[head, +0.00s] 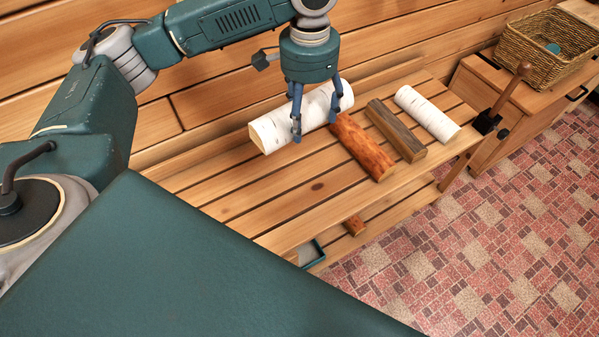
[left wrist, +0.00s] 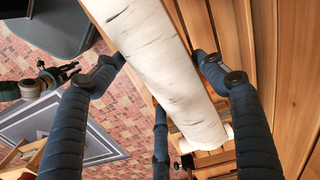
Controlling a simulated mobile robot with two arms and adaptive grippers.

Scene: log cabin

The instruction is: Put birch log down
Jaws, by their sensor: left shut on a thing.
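My left gripper (head: 318,118) comes down from above and is shut around the middle of a white birch log (head: 273,133). The log lies level, slanting across the back part of the slatted bench (head: 235,205); whether its underside touches the slats is hidden. In the left wrist view the birch log (left wrist: 155,50) runs between the blue fingers (left wrist: 160,75) of this gripper. A dark jointed part, which looks like my right gripper (left wrist: 62,75), shows small at the left of that view; its jaws are unclear.
A reddish-brown log (head: 360,147), a dark split log (head: 396,131) and another white birch log (head: 427,114) lie on the bench to the right. A wicker basket (head: 545,50) stands on a cabinet beyond. The bench's front left slats are bare.

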